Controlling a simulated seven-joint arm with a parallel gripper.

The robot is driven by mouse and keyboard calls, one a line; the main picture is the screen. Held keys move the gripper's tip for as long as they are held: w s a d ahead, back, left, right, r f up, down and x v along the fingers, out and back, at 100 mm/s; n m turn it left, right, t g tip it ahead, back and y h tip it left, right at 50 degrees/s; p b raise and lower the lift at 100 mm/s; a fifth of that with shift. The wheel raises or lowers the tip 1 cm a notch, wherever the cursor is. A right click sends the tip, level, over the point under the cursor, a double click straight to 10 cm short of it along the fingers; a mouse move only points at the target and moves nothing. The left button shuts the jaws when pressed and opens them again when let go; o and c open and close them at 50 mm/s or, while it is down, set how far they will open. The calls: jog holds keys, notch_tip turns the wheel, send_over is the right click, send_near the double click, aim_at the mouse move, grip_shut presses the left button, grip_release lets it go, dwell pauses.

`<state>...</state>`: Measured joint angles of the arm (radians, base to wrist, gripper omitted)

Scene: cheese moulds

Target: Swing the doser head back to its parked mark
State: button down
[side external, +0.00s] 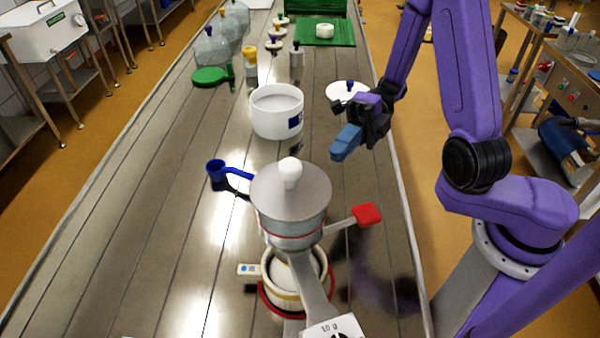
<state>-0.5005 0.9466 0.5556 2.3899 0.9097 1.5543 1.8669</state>
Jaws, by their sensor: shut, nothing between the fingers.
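The doser head (291,200) is a grey round hopper with a white knob on its lid. It stands on a grey arm in the near middle of the table. A red-ended handle (366,215) sticks out to its right. A cream mould (268,295) with a red band shows under it, partly hidden by the hopper and arm. My gripper (343,145) has blue fingers, shut and empty. It is above the table, up and right of the doser head and apart from it. I cannot pick out the parked mark for certain.
A blue cup (216,173) on a blue arm stands left of the doser. A white tub (277,112) and white dish (346,92) lie beyond. A green paddle (210,76), bottles and a green mat (322,36) are further back. The near left table is clear.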

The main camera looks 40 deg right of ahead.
jog(key=w+x, duration=0.2)
jog(key=x, duration=0.7)
jog(key=shift+w+a+f, duration=0.15)
jog(key=shift+w+a, duration=0.1)
jog(key=shift+w, duration=0.15)
